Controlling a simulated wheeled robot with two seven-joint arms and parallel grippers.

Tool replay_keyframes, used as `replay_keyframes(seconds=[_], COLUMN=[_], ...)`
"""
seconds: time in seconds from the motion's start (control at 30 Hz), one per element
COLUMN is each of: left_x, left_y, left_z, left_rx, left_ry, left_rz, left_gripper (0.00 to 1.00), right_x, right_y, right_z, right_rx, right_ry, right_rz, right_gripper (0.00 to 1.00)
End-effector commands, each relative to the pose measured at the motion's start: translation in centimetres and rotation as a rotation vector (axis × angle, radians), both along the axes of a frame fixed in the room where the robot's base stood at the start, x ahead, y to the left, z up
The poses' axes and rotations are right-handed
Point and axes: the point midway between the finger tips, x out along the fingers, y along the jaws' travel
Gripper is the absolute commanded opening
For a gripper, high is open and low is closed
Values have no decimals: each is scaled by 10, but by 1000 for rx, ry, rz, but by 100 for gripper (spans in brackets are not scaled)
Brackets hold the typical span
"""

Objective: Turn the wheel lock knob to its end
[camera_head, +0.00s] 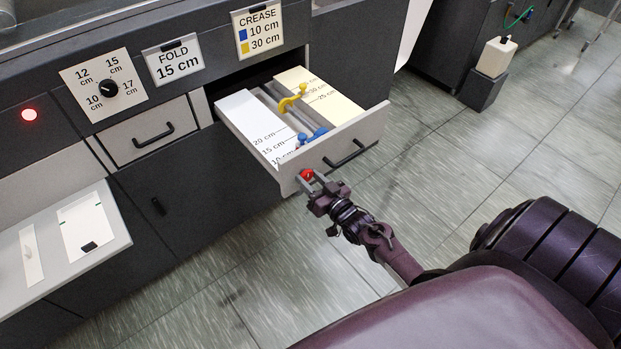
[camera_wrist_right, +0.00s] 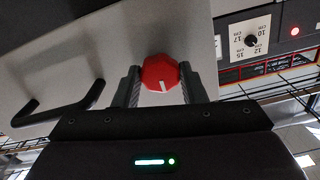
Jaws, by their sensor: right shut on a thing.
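The wheel lock knob (camera_head: 306,174) is a small red knob on the front panel of an open drawer (camera_head: 372,124), near the panel's left end. In the right wrist view the red knob (camera_wrist_right: 160,73) is faceted, with a short white mark near its lower edge. My right gripper (camera_head: 313,182) is at the drawer front with its fingers on either side of the knob. In the wrist view the right gripper (camera_wrist_right: 160,88) is shut on the knob, one finger against each side. My left gripper is in neither view.
The drawer holds a white scale with a blue wheel (camera_head: 310,138) and a yellow scale with a yellow wheel (camera_head: 290,101). A black handle (camera_head: 350,154) sits right of the knob. A black dial (camera_head: 109,89) and a shelf (camera_head: 112,232) are at left.

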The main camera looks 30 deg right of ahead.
Motion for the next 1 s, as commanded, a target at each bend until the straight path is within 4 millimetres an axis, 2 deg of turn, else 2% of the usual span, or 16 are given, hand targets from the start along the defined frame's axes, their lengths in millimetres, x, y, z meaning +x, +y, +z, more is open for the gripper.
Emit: replay_keyframes(seconds=[0.07,0.1,0.23,0.57,1.0], left_x=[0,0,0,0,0], left_y=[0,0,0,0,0], left_z=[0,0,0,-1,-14], left_rx=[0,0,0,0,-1], left_ry=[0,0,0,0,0], left_rz=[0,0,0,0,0], left_gripper=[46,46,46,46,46], right_x=[-1,-1,-1,-4,-68], right_y=[1,1,1,0,-5], right_z=[-2,-2,-1,-1,-3], right_rx=[3,3,2,0,1], right_ry=[4,4,3,2,3], right_rz=[1,1,1,0,1], right_gripper=[15,43,59,59,59])
